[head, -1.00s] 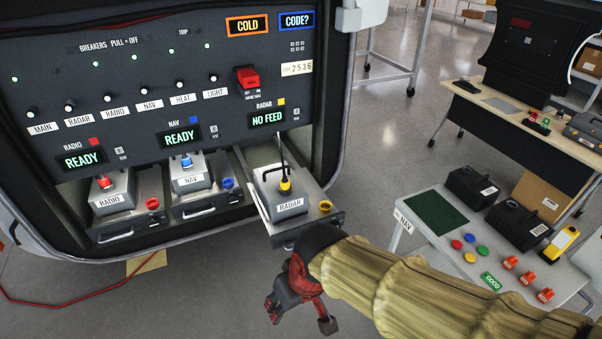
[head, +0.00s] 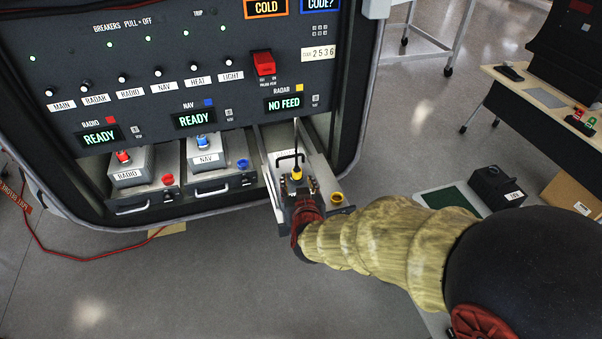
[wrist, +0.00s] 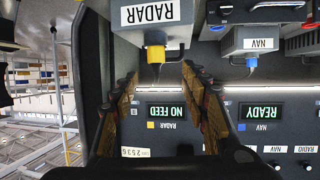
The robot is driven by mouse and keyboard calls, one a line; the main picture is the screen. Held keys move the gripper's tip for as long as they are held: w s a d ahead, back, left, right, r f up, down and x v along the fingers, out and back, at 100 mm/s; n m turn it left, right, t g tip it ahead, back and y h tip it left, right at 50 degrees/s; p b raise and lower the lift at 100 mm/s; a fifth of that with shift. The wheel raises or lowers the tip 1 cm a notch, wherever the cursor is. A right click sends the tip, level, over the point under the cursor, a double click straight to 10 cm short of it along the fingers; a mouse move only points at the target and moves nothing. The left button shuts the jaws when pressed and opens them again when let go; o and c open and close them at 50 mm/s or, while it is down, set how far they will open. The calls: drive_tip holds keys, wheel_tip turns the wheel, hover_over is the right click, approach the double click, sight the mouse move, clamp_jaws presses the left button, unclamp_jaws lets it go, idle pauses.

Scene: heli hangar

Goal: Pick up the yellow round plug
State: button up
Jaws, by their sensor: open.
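The yellow round plug (head: 296,174) sits on top of the grey RADAR box, with a dark cable rising from it. In the wrist view, which is upside down, the yellow plug (wrist: 155,54) hangs below the RADAR box. My gripper (head: 298,186) is in front of the plug in the head view, partly covering the box. In the wrist view my gripper (wrist: 160,85) is open, its two brown-padded fingers apart on either side of the plug's line. The plug shows between them, towards the fingertips. No contact with the plug is visible.
The RADAR box stands on a pulled-out tray (head: 342,211) with a yellow ring socket (head: 336,198). The RADIO box (head: 130,170) and NAV box (head: 205,155) stand to the left. The breaker panel (head: 180,60) rises behind. A NO FEED display (head: 284,104) is above the tray.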

sight(297, 172)
drive_tip(key=x, duration=0.6)
drive_tip(key=shift+w+d+f+b, duration=0.15)
drive_tip(key=shift+d+f+b, duration=0.15)
drive_tip(key=shift+b, duration=0.1)
drive_tip(key=shift+w+a+f, duration=0.1)
drive_tip(key=shift+w+f, duration=0.05)
drive_tip(key=shift+w, duration=0.3)
drive_tip(key=shift+c, duration=0.2)
drive_tip(key=c, duration=1.1)
clamp_jaws()
